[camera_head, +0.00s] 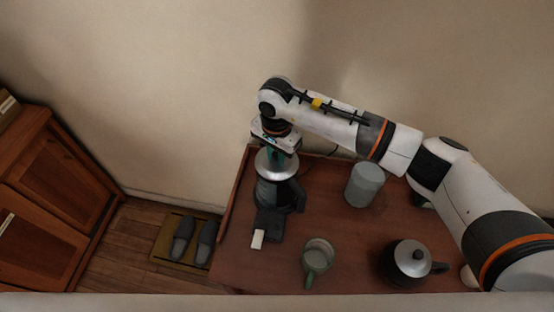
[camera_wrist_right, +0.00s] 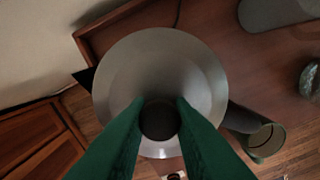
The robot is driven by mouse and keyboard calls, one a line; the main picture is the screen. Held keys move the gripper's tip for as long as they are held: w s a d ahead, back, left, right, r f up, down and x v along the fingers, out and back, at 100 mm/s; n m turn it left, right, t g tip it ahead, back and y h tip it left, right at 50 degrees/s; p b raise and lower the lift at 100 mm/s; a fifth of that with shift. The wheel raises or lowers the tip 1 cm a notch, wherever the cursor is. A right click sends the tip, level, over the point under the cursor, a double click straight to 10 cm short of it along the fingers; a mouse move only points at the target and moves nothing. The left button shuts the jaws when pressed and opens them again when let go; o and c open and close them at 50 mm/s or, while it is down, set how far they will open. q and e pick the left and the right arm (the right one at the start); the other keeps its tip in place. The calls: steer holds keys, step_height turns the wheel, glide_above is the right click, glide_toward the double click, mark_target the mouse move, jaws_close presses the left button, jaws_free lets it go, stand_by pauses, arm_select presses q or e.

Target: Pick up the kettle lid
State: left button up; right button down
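The kettle lid (camera_head: 273,164) is a shiny silver disc with a black knob, at the top of the dark kettle (camera_head: 277,195) near the table's left side. In the right wrist view the lid (camera_wrist_right: 200,75) fills the middle, and its knob (camera_wrist_right: 159,121) sits between the green fingertips. My right gripper (camera_head: 276,153) points down from above, its fingers (camera_wrist_right: 158,108) closed against both sides of the knob. The lid hides most of the kettle in the wrist view. I cannot tell whether the lid rests on the kettle or is slightly above it. My left gripper is not in view.
A grey-green canister (camera_head: 365,185) stands right of the kettle. A green mug (camera_head: 317,257) and a second dark pot with a silver lid (camera_head: 408,261) stand near the front. The brown table (camera_head: 243,255) has a raised left edge. Slippers and a wooden cabinet (camera_head: 50,225) are left.

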steer(key=shift+s+d+f, duration=0.15)
steer(key=shift+f, duration=0.2)
